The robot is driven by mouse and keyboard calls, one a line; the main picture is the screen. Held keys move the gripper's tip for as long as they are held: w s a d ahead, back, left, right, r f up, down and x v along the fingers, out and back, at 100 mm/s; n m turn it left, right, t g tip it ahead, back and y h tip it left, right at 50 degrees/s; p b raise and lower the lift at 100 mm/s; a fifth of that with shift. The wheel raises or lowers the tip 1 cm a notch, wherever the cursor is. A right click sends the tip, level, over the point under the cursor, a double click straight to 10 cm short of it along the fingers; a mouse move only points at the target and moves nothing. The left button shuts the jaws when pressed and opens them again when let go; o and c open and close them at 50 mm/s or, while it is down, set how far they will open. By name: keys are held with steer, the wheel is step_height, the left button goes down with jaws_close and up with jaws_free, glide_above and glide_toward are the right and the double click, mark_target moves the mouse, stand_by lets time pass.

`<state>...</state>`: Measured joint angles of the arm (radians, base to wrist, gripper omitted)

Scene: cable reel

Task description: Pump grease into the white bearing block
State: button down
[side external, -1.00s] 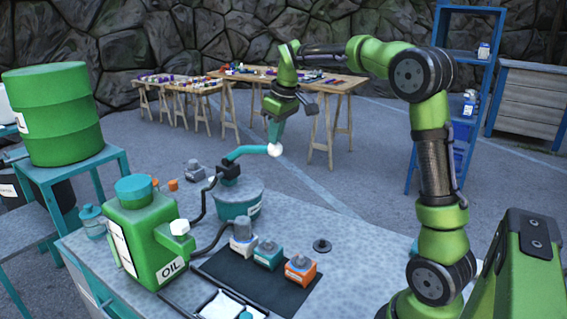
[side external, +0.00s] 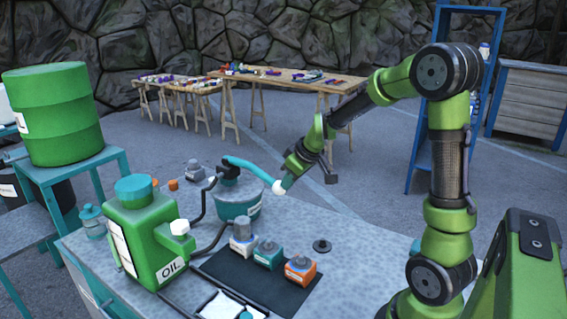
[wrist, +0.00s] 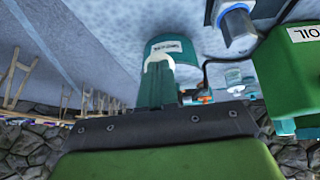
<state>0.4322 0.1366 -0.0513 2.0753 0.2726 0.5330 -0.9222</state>
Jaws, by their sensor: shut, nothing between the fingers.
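The teal grease pump (side external: 238,205) stands on the bench, its long teal lever (side external: 245,165) sloping down to the right to a white knob (side external: 278,188). My gripper (side external: 287,182) is shut and empty, its teal fingertips against or just above the knob; exact contact is unclear. In the wrist view, my fingers (wrist: 155,88) point at the labelled pump pot (wrist: 185,52). The white bearing block (side external: 242,246), with a grey top, sits at the left of a row on a black mat (side external: 262,281). A dark hose (side external: 212,241) runs toward it; its end is hard to make out.
A teal block (side external: 267,256) and an orange block (side external: 300,271) sit right of the white one. A green oil can (side external: 145,240) stands left of the pump. A dark round part (side external: 322,246) lies on the bench. Bench surface right of the mat is mostly clear.

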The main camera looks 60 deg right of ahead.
steer(key=shift+f, duration=1.6)
steer(key=shift+w+a, duration=0.1)
steer(key=s+a+r, duration=0.1)
steer(key=s+r, duration=0.8)
steer(key=s, duration=0.2)
steer(key=shift+a+r, duration=0.15)
steer(key=shift+r, duration=0.15)
steer(key=shift+w, duration=0.1)
